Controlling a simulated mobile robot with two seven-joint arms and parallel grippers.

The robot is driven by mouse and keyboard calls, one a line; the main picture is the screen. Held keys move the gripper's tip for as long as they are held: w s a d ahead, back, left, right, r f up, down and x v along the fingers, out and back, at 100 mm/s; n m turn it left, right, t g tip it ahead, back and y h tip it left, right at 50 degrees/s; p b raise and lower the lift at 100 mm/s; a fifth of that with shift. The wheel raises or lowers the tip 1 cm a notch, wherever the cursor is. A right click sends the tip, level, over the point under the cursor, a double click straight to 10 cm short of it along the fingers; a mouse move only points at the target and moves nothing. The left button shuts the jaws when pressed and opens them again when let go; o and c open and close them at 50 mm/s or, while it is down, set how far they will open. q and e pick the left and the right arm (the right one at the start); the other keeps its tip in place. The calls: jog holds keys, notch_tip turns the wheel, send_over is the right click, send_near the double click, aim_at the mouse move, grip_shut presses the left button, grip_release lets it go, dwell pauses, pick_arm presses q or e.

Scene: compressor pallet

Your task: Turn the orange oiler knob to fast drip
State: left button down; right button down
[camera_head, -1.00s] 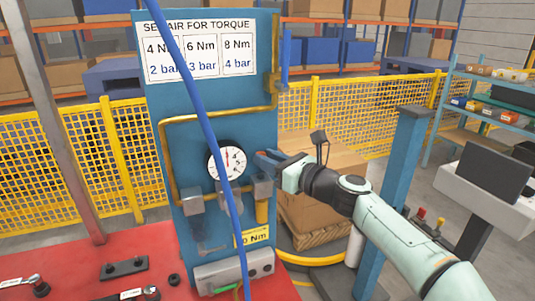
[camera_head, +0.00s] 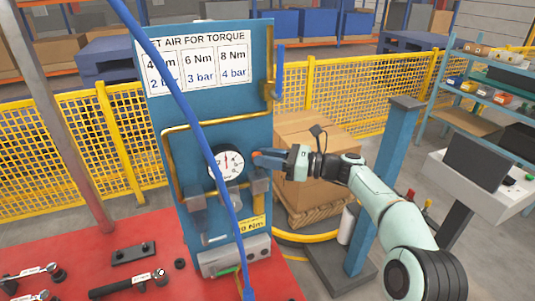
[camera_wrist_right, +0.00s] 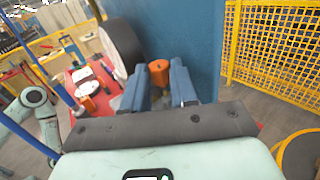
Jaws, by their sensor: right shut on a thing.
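The orange oiler knob (camera_wrist_right: 158,72) shows in the right wrist view between the blue fingers of my right gripper (camera_wrist_right: 160,88). In the head view the right gripper (camera_head: 268,159) reaches in from the right, just beside the pressure gauge (camera_head: 227,165). Its fingers are shut on the knob and hide part of it in the head view. The gauge and knob are at the blue panel (camera_head: 215,110). The drip setting is too small to read. My left gripper is not in view.
A blue hose (camera_head: 188,110) hangs in front of the panel. A red table (camera_head: 60,250) with several tools lies below it. A blue post (camera_head: 385,190) stands right of the panel near my right arm. A cardboard box (camera_head: 300,190) on a pallet stands behind.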

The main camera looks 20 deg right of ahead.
jog(key=shift+a+f, duration=0.15)
jog(key=c, duration=1.2)
grip_release()
